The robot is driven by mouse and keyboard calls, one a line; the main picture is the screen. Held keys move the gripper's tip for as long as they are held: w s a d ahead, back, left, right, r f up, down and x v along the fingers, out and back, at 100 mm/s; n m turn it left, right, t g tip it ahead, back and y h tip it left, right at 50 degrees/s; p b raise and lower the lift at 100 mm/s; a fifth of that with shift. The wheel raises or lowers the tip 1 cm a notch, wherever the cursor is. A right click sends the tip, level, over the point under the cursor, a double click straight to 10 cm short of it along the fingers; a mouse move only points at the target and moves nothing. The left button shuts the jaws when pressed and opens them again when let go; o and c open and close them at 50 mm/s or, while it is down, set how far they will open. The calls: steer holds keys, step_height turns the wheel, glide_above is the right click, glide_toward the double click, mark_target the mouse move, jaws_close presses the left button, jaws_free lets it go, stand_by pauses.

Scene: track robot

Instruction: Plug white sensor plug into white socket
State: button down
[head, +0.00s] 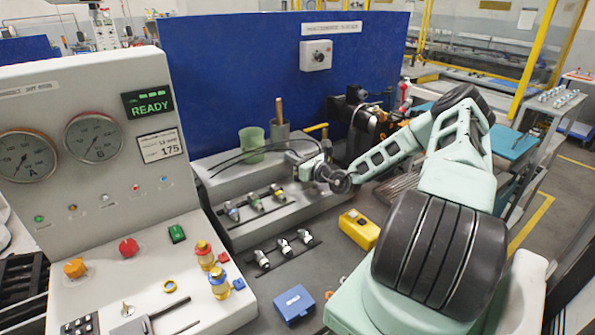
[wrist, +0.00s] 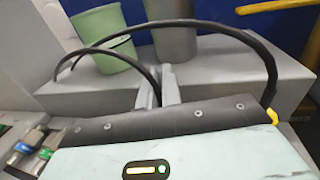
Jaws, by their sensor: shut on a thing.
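My gripper (head: 297,164) is over the grey block in the head view. In the wrist view its narrow fingers (wrist: 158,92) are close together, at the end of a black cable (wrist: 150,72). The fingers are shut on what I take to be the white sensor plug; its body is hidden. A dark strip (head: 264,207) on the block bears connectors with blue (head: 232,211), green (head: 254,202) and yellow (head: 278,192) marks. Blue (wrist: 23,147) and green (wrist: 44,154) ones show at the left of the wrist view. I cannot make out the white socket.
A green cup (head: 251,144) and a grey cup (head: 280,130) stand on the block's raised back. A second cable (wrist: 235,38) arches to a yellow part (wrist: 272,117). Several metallic connectors (head: 284,246) sit on a lower strip. A yellow box (head: 359,229) and blue box (head: 294,303) lie nearby.

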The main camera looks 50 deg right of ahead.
step_height(320, 180, up, 9)
steer(key=b, duration=0.2)
steer(key=s+a+p, duration=0.2)
steer(key=s+p, duration=0.5)
steer(key=s, duration=0.1)
steer(key=shift+s+p, duration=0.3)
steer(key=shift+s, duration=0.1)
steer(key=shift+f, duration=0.1)
steer(key=shift+f+b, duration=2.2)
steer(key=shift+f, duration=0.7)
steer(key=shift+f+b, duration=0.8)
steer(key=shift+f, duration=0.45)
steer(key=c, duration=1.5)
jaws_free()
